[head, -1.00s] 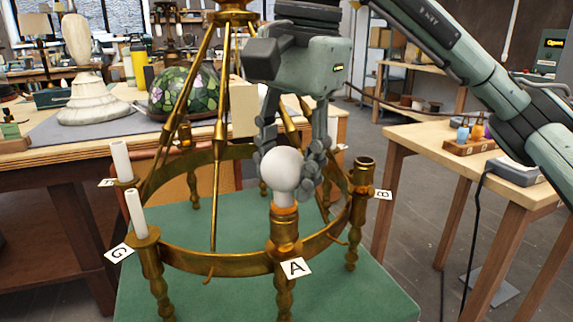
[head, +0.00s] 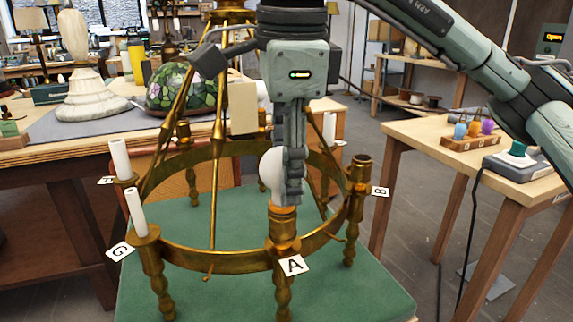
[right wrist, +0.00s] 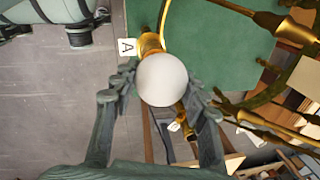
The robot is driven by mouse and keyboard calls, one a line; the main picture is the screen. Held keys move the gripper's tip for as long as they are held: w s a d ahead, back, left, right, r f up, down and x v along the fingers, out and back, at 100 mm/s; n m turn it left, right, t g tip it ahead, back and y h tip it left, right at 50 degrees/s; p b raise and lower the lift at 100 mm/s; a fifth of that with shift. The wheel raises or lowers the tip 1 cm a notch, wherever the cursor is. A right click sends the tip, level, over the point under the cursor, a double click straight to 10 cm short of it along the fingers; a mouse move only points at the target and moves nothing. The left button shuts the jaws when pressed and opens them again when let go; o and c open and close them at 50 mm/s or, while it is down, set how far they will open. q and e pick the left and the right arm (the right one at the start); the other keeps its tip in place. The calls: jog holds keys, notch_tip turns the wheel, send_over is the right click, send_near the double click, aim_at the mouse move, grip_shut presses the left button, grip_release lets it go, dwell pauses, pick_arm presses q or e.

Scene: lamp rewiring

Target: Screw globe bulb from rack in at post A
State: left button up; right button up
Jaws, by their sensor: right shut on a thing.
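The white globe bulb (head: 270,170) stands upright at the brass post A (head: 283,237), at the chandelier ring's front. Its neck meets the top of the post; I cannot tell how deep it sits. My right gripper (head: 290,190) comes from above and is shut on the bulb, hiding its right part in the head view. In the right wrist view, the fingers (right wrist: 163,98) lie on both sides of the bulb (right wrist: 162,80), with the post (right wrist: 150,44) and the "A" card (right wrist: 127,47) beyond it. My left gripper is not in view.
Post B (head: 361,172) is empty at the right. White candle sleeves (head: 137,212) stand on posts at the left, near card G (head: 120,251). Sloping brass rods (head: 217,150) rise close to the gripper. A side table (head: 430,132) at right holds small coloured items.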

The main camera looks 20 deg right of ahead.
jog(key=shift+r+m, duration=0.1)
jog(key=shift+m, duration=1.1)
jog(key=m+h+p, duration=0.1)
jog(key=m, duration=0.3)
jog(key=shift+s+a+m, duration=0.1)
jog(key=shift+s+m, duration=0.05)
jog(key=shift+m, duration=0.15)
jog(key=shift+m+g, duration=0.3)
jog(key=shift+m, duration=0.3)
jog(key=m, duration=0.5)
jog(key=shift+a+f+m+g+h, duration=0.2)
jog(key=shift+m+g+h, duration=0.1)
jog(key=shift+m+g, duration=0.1)
jog(key=o, duration=1.4)
